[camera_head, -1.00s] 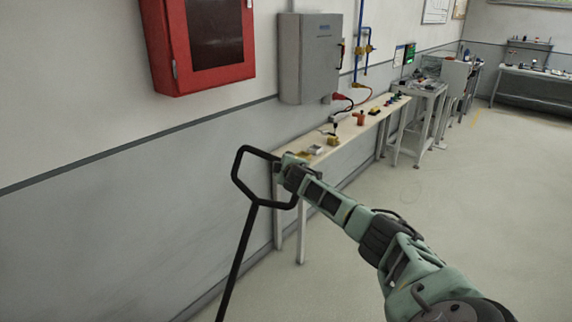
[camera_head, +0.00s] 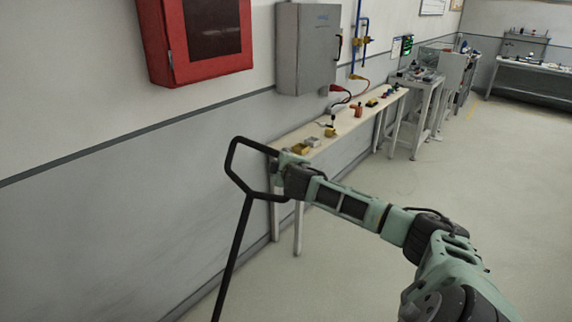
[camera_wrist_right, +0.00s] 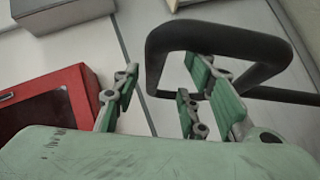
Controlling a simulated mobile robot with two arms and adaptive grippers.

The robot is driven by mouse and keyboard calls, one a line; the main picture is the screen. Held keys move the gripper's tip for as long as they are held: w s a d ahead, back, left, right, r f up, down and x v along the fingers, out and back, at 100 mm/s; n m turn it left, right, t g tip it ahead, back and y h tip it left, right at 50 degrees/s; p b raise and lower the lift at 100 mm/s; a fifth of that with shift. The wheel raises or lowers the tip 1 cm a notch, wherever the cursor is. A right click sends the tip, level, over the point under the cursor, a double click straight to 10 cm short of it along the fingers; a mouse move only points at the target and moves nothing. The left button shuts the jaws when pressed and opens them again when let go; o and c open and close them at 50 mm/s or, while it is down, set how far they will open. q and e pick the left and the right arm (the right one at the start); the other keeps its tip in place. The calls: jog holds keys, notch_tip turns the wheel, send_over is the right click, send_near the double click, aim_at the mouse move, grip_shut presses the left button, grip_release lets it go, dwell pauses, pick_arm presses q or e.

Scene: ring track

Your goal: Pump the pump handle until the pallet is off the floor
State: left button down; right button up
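The black pump handle (camera_head: 234,247) rises from the bottom edge in the head view and ends in an angular loop. My right arm reaches in from the right. Its gripper (camera_head: 281,165) is at the right side of the loop. In the right wrist view, the handle loop (camera_wrist_right: 222,36) crosses the fingers of my right gripper (camera_wrist_right: 158,97). One side of the loop lies between the spread green fingers, with visible gaps beside it. The fingers look open around it. My left gripper, the pallet and the pump's base are out of view.
A narrow bench (camera_head: 340,122) with small parts stands along the wall behind my right gripper. A red cabinet (camera_head: 205,40) and a grey box (camera_head: 309,50) hang on the wall. More tables stand farther back. The floor (camera_head: 400,220) to the right is clear.

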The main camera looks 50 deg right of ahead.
jog(key=shift+s+a+r, duration=0.1)
jog(key=shift+s+r, duration=0.05)
jog(key=shift+s, duration=1.15)
jog(key=shift+s+d+r+h, duration=0.15)
jog(key=shift+s+d, duration=0.05)
jog(key=shift+s, duration=0.3)
jog(key=shift+s+d+r+h, duration=0.15)
jog(key=shift+s, duration=0.3)
jog(key=r+p+v, duration=0.1)
jog(key=p+v, duration=0.4)
jog(key=v, duration=0.3)
jog(key=shift+r, duration=0.35)
jog(key=shift+s+a, duration=0.1)
jog(key=shift+p, duration=0.45)
